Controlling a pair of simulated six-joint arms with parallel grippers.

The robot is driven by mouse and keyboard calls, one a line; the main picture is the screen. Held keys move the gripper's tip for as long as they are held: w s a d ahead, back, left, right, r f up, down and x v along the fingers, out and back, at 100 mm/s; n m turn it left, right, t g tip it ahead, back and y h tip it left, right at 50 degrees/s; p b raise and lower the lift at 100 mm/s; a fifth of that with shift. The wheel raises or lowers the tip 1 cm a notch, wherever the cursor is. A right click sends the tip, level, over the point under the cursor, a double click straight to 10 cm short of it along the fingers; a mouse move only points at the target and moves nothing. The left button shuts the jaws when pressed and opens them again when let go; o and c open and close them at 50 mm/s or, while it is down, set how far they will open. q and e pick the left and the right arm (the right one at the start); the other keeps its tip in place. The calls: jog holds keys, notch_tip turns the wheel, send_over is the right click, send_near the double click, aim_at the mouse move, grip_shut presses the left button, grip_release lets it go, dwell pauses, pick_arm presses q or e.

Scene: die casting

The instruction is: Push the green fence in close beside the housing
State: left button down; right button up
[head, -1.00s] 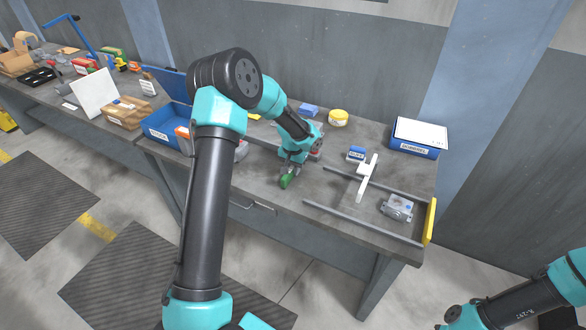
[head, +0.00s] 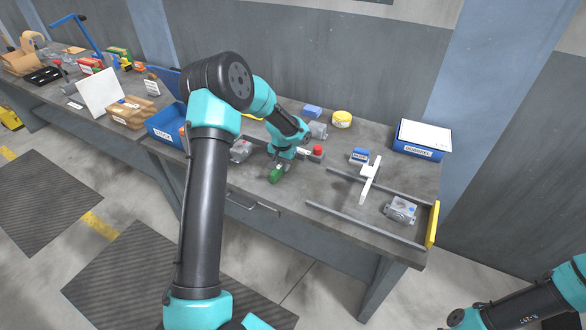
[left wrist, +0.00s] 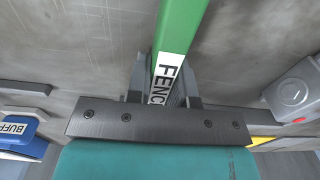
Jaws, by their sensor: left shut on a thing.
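The green fence (head: 276,174) is on the bench in the head view. Its green bar and white label reading "FENC" show in the left wrist view (left wrist: 182,28). My left gripper (head: 280,162) is shut on it, with the fingers on both sides of the bar in the left wrist view (left wrist: 165,88). A grey housing with a red spot (head: 240,150) lies to the left of the fence, with a gap between them. It shows at the right of the left wrist view (left wrist: 296,92). A second grey housing (head: 401,209) sits between the rails. My right gripper is not seen.
Two rails (head: 364,223) and a white cross-piece (head: 371,178) lie to the right, with a yellow end stop (head: 432,224). A blue block (head: 360,155) and a red-topped part (head: 317,150) stand behind. A blue bin (head: 165,126) is at the left.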

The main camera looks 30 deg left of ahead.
aim_at(255, 160)
pick_arm(q)
jog(key=a, duration=1.3)
jog(key=shift+s+a, duration=0.15)
jog(key=shift+s, duration=0.25)
jog(key=c, duration=1)
grip_release()
